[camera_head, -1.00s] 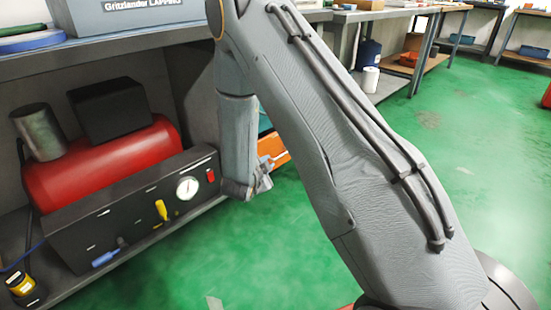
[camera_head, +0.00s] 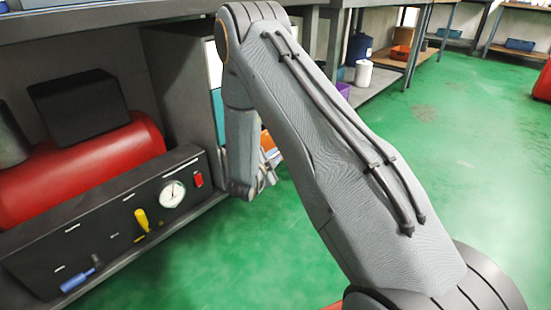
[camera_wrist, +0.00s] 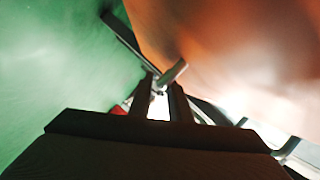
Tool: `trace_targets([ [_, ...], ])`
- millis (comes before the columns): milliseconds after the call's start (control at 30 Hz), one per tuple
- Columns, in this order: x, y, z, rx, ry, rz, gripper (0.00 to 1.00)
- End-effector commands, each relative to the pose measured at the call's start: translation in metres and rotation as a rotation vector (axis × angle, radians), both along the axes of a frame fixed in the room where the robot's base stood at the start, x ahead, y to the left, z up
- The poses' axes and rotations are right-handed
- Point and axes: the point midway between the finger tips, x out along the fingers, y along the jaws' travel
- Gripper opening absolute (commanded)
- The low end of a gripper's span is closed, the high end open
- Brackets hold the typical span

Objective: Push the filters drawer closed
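An orange drawer front (camera_head: 267,141) shows in the head view just behind my forearm, at the side of the grey cabinet. My arm hides most of it, and no label can be read. In the wrist view a blurred orange-brown surface (camera_wrist: 235,50) fills the upper right, very close. A short grey bar, probably a handle (camera_wrist: 173,72), lies at my fingertips. My gripper (camera_wrist: 163,92) has its two dark fingers a small gap apart; whether they hold the bar cannot be told. In the head view my gripper (camera_head: 266,178) is low beside the drawer, partly hidden.
A black control panel (camera_head: 120,215) with a gauge and a red tank (camera_head: 80,160) stand on the shelf to the left. A teal panel (camera_head: 217,115) shows beside my arm. Green floor (camera_head: 450,180) is clear to the right.

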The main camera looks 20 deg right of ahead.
Motion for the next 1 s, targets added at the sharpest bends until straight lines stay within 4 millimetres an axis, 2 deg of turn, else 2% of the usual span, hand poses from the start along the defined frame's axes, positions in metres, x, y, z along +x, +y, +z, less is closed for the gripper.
trace_targets([
  [133, 0.007, -0.006, -0.002, 0.000, 0.000, 0.000, 0.17],
  [400, 0.008, -0.007, -0.002, 0.000, 0.001, 0.001, 0.17],
  [500, 0.007, -0.007, -0.002, 0.000, 0.001, 0.001, 0.02],
  [533, 0.007, -0.007, -0.002, 0.000, 0.001, 0.001, 0.00],
  [800, 0.008, -0.006, -0.002, 0.000, 0.001, 0.001, 0.00],
  [1000, 0.021, 0.007, -0.001, 0.000, -0.001, 0.003, 0.00],
])
